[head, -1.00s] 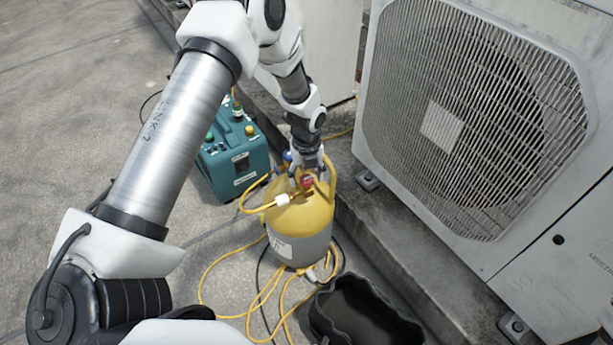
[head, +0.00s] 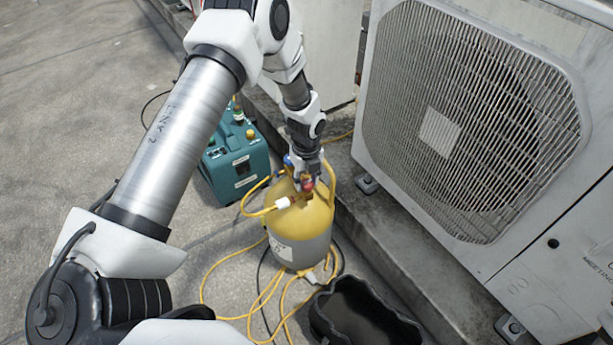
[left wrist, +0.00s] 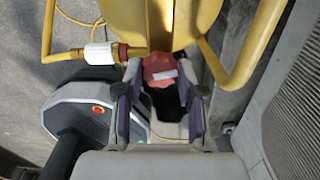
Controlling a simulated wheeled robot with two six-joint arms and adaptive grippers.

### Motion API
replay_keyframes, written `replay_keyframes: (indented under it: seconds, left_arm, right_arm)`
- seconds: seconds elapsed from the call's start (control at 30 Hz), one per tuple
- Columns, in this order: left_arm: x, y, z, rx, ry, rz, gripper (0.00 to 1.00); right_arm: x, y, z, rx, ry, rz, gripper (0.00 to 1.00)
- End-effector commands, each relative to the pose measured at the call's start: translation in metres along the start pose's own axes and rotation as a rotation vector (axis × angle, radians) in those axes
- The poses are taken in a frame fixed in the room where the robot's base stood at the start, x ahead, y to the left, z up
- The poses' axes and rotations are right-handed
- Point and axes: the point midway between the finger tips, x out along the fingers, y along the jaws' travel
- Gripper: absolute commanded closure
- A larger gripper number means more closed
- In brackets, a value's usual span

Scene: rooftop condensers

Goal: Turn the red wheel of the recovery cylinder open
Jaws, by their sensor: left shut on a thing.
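The recovery cylinder (head: 300,222) stands upright on the ground, yellow above and grey below, with a white label. Its red wheel (head: 308,186) sits on the valve at the top, and it also shows in the left wrist view (left wrist: 158,68) with a small white mark. My left gripper (head: 308,177) comes down from behind the valve and is shut on the red wheel. In the left wrist view its two fingers (left wrist: 158,77) stand on either side of the wheel. A blue wheel (head: 288,160) is beside it, partly hidden. My right gripper is not in view.
A yellow hose with a white fitting (head: 283,203) leaves the valve and coils on the ground. A teal machine (head: 237,165) stands behind left. A black open bag (head: 362,315) lies in front right. A large condenser (head: 480,120) stands to the right on a kerb.

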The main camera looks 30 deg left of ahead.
Motion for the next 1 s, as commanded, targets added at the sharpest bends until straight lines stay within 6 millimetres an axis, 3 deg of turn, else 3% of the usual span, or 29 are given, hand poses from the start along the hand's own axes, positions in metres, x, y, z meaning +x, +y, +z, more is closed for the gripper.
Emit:
replay_keyframes:
  seconds: [0.3, 1.0]
  left_arm:
    - [-0.002, 0.001, -0.001, -0.287, 0.002, 0.003, 0.97]
    - [-0.002, 0.001, -0.001, -0.953, 0.001, 0.004, 0.97]
  right_arm:
    - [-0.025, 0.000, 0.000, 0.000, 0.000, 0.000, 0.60]
    - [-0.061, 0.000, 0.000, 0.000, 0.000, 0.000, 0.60]
